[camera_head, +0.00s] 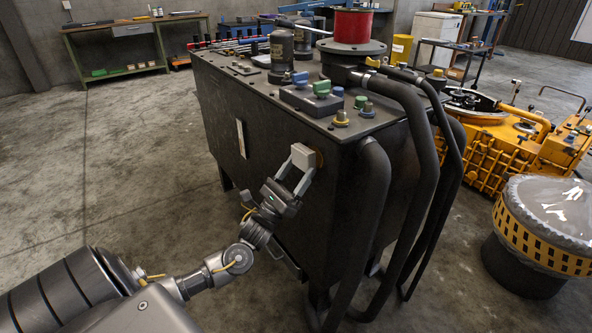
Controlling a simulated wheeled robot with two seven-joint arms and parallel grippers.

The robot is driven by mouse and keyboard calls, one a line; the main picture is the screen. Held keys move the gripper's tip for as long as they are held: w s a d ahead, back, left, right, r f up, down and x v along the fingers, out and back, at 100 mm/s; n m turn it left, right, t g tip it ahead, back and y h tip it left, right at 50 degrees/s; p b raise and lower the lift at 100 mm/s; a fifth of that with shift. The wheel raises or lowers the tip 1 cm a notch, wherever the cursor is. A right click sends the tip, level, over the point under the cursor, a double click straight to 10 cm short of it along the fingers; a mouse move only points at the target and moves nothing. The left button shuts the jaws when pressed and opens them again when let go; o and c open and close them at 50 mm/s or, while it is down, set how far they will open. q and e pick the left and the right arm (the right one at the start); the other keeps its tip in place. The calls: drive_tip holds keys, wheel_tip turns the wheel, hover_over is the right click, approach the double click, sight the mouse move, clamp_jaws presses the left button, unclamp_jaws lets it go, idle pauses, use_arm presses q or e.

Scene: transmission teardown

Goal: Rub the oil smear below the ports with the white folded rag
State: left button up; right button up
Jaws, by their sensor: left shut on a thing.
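The white folded rag (303,156) is a small pale block at the tip of my left gripper (296,174). The left gripper is shut on it. The rag is up against or very near the front side of the dark metal tank; I cannot tell whether it touches. A brownish patch (319,158), which looks like the oil smear, shows just right of the rag, partly hidden by it. Above it, on the tank's top edge, are brass fittings (341,119) that may be the ports. My right gripper is out of view.
The dark tank (265,135) stands mid-room. Thick black hoses (368,190) hang down close right of the gripper. A yellow machine (490,135) and a drum (545,225) stand at the right. The floor at left is clear up to a workbench (130,30).

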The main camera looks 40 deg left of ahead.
use_arm(q)
drive_tip(key=d, duration=0.1)
drive_tip(key=s+d+p, duration=0.1)
drive_tip(key=d, duration=0.1)
drive_tip(key=shift+d+p, duration=0.1)
drive_tip(key=shift+p, duration=0.2)
drive_tip(key=shift+s+d+r+p, duration=0.15)
drive_tip(key=shift+d+p, duration=0.25)
drive_tip(key=shift+d, duration=0.2)
drive_tip(key=shift+s+d+p, duration=0.15)
drive_tip(key=shift+d+p, duration=0.25)
drive_tip(key=shift+d, duration=0.2)
drive_tip(key=shift+s+d, duration=0.1)
drive_tip(key=shift+d, duration=0.4)
drive_tip(key=shift+p, duration=0.45)
